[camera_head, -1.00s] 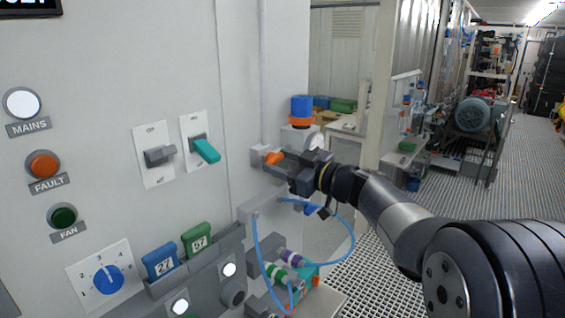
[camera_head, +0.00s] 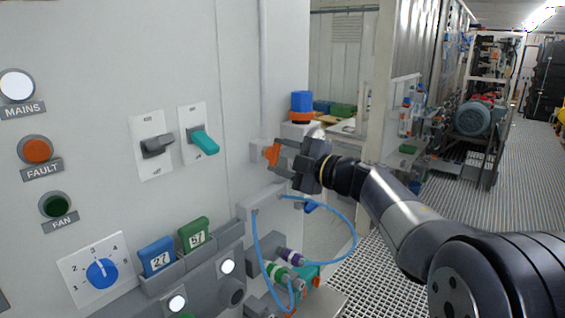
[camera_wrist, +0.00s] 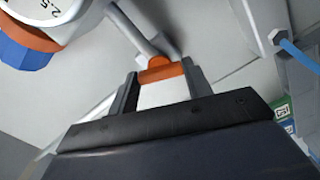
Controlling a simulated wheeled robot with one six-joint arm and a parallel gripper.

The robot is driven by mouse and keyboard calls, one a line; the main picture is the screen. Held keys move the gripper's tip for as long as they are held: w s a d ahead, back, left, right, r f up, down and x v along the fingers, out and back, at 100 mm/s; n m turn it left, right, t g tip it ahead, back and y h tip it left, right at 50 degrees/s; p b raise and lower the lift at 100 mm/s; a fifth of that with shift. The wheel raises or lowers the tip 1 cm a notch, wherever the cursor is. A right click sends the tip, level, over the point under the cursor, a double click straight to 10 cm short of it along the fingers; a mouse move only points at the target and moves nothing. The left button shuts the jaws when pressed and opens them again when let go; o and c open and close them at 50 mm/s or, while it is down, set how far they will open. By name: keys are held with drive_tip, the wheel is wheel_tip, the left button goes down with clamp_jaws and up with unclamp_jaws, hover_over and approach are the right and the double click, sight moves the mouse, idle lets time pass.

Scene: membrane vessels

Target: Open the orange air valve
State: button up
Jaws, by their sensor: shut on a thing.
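The orange air valve handle (camera_head: 272,154) sits on a small grey block on the side of the white cabinet, beside the blue-and-orange regulator. In the head view it stands roughly upright. My gripper (camera_head: 279,158) reaches in from the right and is shut on the handle, with its fingers on either side. In the wrist view the orange handle (camera_wrist: 160,72) lies between the two grey fingertips (camera_wrist: 160,88). The fingers and jaw hide part of it.
The blue-topped regulator (camera_head: 301,106) stands just above my gripper, and its gauge shows near in the wrist view. A blue hose (camera_head: 352,245) loops below my gripper. Teal (camera_head: 205,143) and grey (camera_head: 157,146) switches are on the panel to the left. The grated floor is open at right.

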drive_tip(key=shift+f+n+b, duration=0.1)
drive_tip(key=shift+n+b, duration=0.4)
drive_tip(key=shift+n, duration=0.6)
drive_tip(key=o, duration=1)
drive_tip(key=b+v, duration=0.2)
drive_tip(key=v, duration=0.9)
drive_tip(key=shift+a, duration=0.15)
